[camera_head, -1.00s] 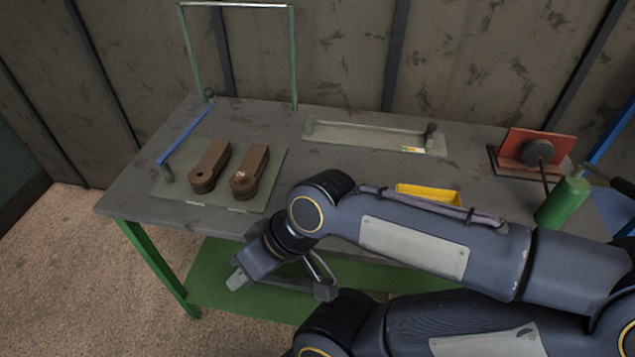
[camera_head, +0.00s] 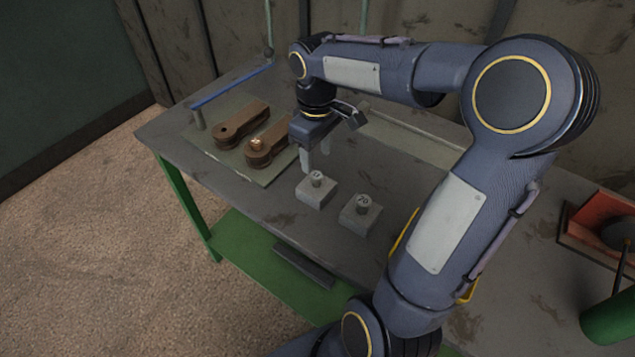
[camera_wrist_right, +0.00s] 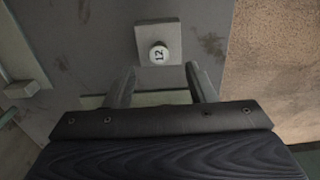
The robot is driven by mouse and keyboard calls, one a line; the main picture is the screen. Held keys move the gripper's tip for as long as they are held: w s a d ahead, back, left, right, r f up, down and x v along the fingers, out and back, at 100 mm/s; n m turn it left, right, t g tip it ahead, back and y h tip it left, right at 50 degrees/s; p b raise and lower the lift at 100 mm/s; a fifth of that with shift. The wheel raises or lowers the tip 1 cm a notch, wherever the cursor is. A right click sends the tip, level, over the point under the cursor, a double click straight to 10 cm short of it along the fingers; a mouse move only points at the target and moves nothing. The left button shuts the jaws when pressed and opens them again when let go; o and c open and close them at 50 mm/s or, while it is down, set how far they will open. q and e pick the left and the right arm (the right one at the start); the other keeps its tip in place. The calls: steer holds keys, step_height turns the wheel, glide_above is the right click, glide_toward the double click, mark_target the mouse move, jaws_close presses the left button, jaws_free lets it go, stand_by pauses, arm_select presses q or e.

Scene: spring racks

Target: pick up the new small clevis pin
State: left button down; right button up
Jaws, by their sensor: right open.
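Two pale grey blocks with a numbered pin each stand near the table's front edge. The left block (camera_head: 315,193) holds a pin (camera_head: 317,178); the right block (camera_head: 359,218) holds a pin (camera_head: 363,201) that seems marked 20. The right wrist view shows one block (camera_wrist_right: 174,29) and its upright pin (camera_wrist_right: 159,54), marked 12. My right gripper (camera_head: 316,160) is open and empty, just behind and above the left block. In the right wrist view the fingertips (camera_wrist_right: 160,74) straddle the line to the 12 pin, apart from it. My left gripper is out of view.
Two brown levers (camera_head: 240,122) (camera_head: 268,146) lie on a plate (camera_head: 275,177) at the left; the nearer has a brassy piece at its end. A long shallow tray (camera_head: 425,142) is behind my arm. A yellow bin (camera_head: 404,233) is partly hidden. A red fixture (camera_head: 600,222) and green cylinder (camera_head: 610,322) are at right.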

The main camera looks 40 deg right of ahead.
mark_target(316, 175)
step_height(316, 175, down, 8)
steer(key=shift+w+r, duration=0.1)
steer(key=shift+r, duration=0.05)
jaws_close()
stand_by(0.5)
